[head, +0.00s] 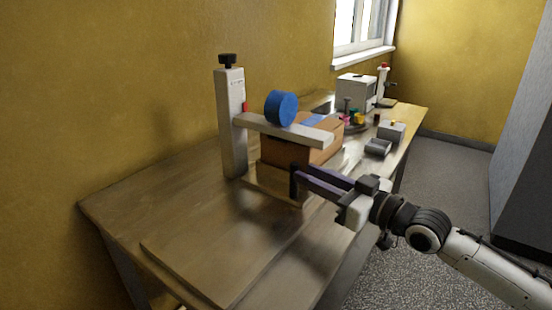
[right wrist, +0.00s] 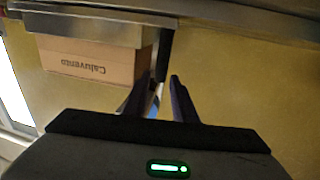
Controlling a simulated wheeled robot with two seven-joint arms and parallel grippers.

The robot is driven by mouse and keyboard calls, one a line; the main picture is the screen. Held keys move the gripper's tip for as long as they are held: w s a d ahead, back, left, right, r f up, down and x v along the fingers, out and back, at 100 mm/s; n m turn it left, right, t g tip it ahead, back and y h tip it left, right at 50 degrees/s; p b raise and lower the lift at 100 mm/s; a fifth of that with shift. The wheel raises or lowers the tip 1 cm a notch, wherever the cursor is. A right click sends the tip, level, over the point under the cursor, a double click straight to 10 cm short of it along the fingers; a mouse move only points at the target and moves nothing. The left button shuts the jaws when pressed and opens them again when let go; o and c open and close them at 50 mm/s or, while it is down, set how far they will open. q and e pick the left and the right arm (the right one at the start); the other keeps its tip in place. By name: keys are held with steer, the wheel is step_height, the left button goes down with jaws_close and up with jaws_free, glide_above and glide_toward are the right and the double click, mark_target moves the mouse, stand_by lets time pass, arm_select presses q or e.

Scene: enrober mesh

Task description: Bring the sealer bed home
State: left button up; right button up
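The sealer stands on the wooden table, with a pale upright column (head: 231,125), a pale crossarm (head: 285,130) and a blue roll (head: 281,108) on it. The pale bed (head: 268,187) lies low beside the column. A brown carton (head: 285,153) sits over it under the crossarm; the wrist view shows the carton's printed side (right wrist: 90,62) upside down. A dark upright post (head: 294,181) stands at the bed's near edge. My right gripper (head: 303,172) is at this post, its fingers apart; the post also shows at the fingertips in the wrist view (right wrist: 164,55). My left gripper is out of view.
The wooden table (head: 150,200) has a raised board (head: 205,260) and free room at the near left. Behind the carton stand a white machine (head: 356,90), small coloured items and grey boxes (head: 378,147). A yellow wall runs along the table's left side.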

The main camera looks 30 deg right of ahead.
glide_above(281, 190)
stand_by(0.6)
jaws_close()
